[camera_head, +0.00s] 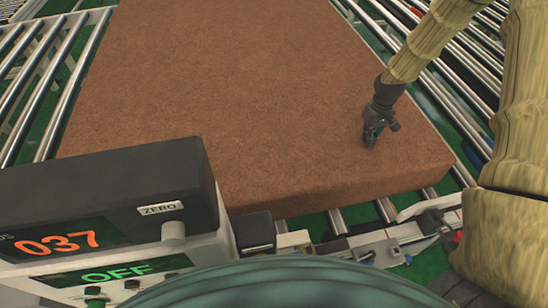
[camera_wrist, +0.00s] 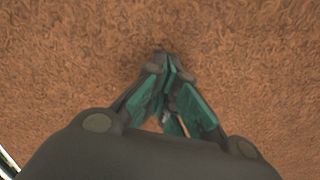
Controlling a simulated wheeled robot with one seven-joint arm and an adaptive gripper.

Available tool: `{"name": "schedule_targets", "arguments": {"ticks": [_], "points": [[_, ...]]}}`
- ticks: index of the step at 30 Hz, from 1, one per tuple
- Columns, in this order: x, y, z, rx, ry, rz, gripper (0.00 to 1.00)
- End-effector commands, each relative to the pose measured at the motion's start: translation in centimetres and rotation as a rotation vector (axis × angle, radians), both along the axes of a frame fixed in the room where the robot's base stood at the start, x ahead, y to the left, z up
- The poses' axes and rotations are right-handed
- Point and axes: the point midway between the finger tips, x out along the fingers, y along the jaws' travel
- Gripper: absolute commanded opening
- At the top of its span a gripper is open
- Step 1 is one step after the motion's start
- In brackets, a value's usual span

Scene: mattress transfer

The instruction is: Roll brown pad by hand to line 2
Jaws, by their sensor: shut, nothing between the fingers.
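The brown pad (camera_head: 240,90) is a large thick slab lying flat on metal rollers and fills most of the head view. Its near right corner is close to my body. My gripper (camera_head: 371,141) is shut and empty, pointing down at the pad's top near its right edge. In the wrist view the closed fingertips (camera_wrist: 167,56) are against or just above the pad's fibrous surface (camera_wrist: 60,60); I cannot tell whether they touch. The pad's far end is cut off by the picture's top edge. I cannot make out which line is line 2.
Metal rollers (camera_head: 45,75) run along the pad's left side, and more rollers (camera_head: 460,70) lie to its right. A grey control box (camera_head: 110,215) with displays reading 037 and OFF stands at the near left. Small fittings (camera_head: 385,250) line the near edge.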

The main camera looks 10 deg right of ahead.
Motion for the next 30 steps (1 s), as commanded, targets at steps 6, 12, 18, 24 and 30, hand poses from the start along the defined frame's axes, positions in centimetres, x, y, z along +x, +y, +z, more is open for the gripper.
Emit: {"name": "schedule_targets", "arguments": {"ticks": [6, 12, 18, 24, 30], "points": [[-0.2, -0.1, 1.2, -0.001, 0.003, -0.002, 0.00], [0.0, 0.0, 2.5, -0.001, 0.000, -0.001, 0.00], [0.0, 0.0, 3.8, -0.001, -0.001, 0.000, 0.00], [0.0, -0.1, 4.9, -0.001, 0.000, 0.001, 0.00], [0.1, -0.1, 6.0, -0.002, -0.001, 0.000, 0.00]]}}
